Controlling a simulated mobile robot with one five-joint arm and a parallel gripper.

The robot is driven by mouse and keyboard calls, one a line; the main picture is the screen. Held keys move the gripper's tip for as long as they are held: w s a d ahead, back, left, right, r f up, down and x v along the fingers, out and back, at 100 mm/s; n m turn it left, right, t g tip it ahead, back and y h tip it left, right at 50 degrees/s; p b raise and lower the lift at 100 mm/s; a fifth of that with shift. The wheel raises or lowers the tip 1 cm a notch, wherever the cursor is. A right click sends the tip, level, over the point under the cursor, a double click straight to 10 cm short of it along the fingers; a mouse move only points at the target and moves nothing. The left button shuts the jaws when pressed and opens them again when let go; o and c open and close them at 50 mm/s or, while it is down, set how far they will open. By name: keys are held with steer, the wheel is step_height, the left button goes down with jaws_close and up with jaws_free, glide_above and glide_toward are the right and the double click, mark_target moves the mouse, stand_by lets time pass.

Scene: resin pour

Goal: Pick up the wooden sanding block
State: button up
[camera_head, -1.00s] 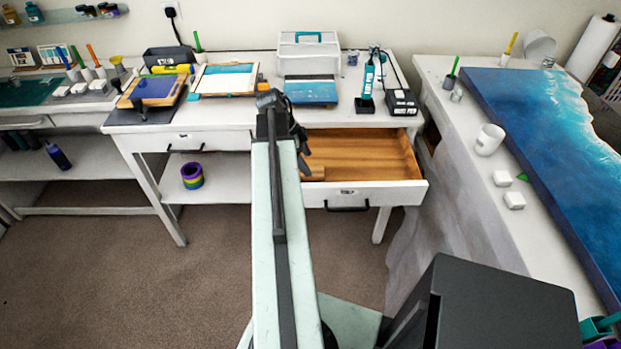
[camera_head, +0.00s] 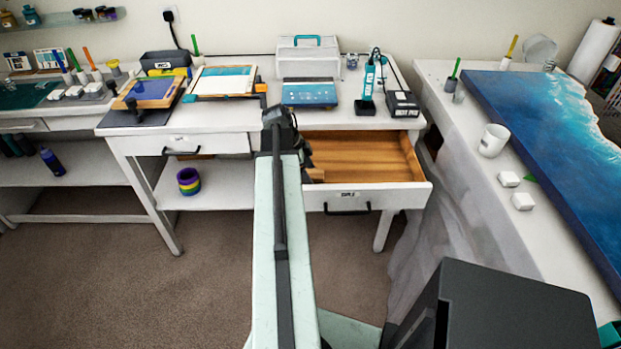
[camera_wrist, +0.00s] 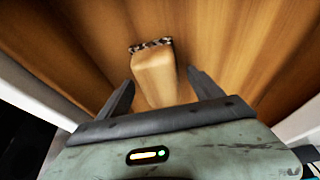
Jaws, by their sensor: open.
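The wooden sanding block (camera_wrist: 154,78) is a pale wood block with a dark, speckled strip along its far end. It lies on the wooden floor of the open drawer (camera_head: 405,186). In the wrist view my gripper (camera_wrist: 160,80) is open, with one dark finger on each side of the block's near part and a gap showing on both sides. In the head view my gripper (camera_head: 298,155) is over the left part of the drawer. It hides most of the block there; only a small edge (camera_head: 316,175) shows.
The drawer's side walls and front panel stand close around my gripper. The worktop above holds a scale (camera_head: 309,93), a teal tool in a stand (camera_head: 368,85) and a framed panel (camera_head: 222,80). A white cup (camera_head: 493,140) stands on the right-hand table.

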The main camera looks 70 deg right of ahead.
mark_target(310, 173)
steer(key=shift+f, duration=0.2)
steer(key=c, duration=1.5)
steer(key=shift+r, duration=0.1)
step_height(310, 173, up, 11)
steer(key=p, duration=1)
steer(key=shift+f+p, duration=0.2)
steer(key=shift+p, duration=0.1)
steer(key=shift+f, duration=0.1)
steer(key=o, duration=0.6)
steer(key=c, duration=0.4)
steer(key=shift+o, duration=0.2)
steer(key=shift+s, duration=0.1)
